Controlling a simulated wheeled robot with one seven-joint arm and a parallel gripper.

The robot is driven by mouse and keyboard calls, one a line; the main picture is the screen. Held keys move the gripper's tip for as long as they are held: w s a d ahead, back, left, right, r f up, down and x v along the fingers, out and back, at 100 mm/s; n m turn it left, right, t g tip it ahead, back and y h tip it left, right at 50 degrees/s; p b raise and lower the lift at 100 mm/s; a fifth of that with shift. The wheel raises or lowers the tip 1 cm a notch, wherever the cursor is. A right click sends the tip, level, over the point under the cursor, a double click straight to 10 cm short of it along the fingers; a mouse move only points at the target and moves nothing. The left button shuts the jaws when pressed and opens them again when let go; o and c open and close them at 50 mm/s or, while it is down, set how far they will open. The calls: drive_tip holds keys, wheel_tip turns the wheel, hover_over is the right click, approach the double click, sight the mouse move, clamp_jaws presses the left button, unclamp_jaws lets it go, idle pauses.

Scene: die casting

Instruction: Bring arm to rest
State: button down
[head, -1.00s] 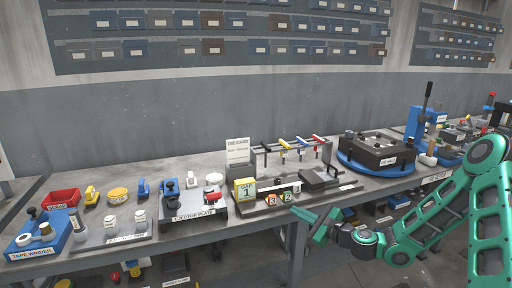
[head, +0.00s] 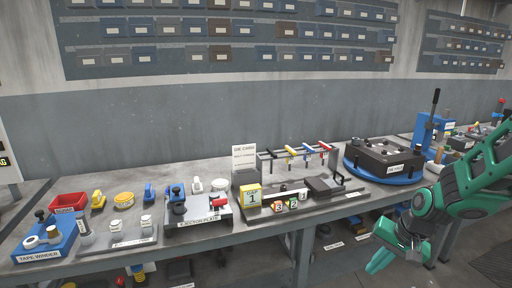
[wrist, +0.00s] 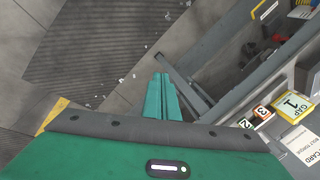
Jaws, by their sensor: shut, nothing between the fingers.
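My gripper (head: 382,260) is at the lower right of the head view, in front of the bench's front edge and apart from everything on it. In the wrist view the two green fingers (wrist: 161,97) lie side by side, shut and empty, above the floor next to the bench edge. My green arm reaches in from the right of the head view. Part of the gripper's far side is hidden.
The long grey bench (head: 300,229) carries a die rack with numbered blocks (head: 279,207), an ejector plate (head: 198,216), a tape winder (head: 42,241) and a black die on a blue turntable (head: 384,176). The floor (wrist: 110,40) beside the bench is open.

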drive_tip(key=s+d+r+g, duration=0.1)
drive_tip(key=s+d+r, duration=0.1)
drive_tip(key=s, duration=0.5)
drive_tip(key=s+d+r+g+h, duration=0.1)
drive_tip(key=s+d+r, duration=0.2)
drive_tip(key=s+r, duration=0.2)
drive_tip(key=s+d+r+g+h, duration=0.1)
drive_tip(key=s+d+r, duration=0.2)
drive_tip(key=s, duration=0.8)
drive_tip(key=shift+s+r+n, duration=0.2)
drive_tip(key=shift+r+n, duration=0.1)
drive_tip(key=shift+r, duration=0.2)
drive_tip(key=shift+d, duration=0.1)
drive_tip(key=shift+w+f, duration=0.25)
drive_tip(key=shift+w, duration=0.4)
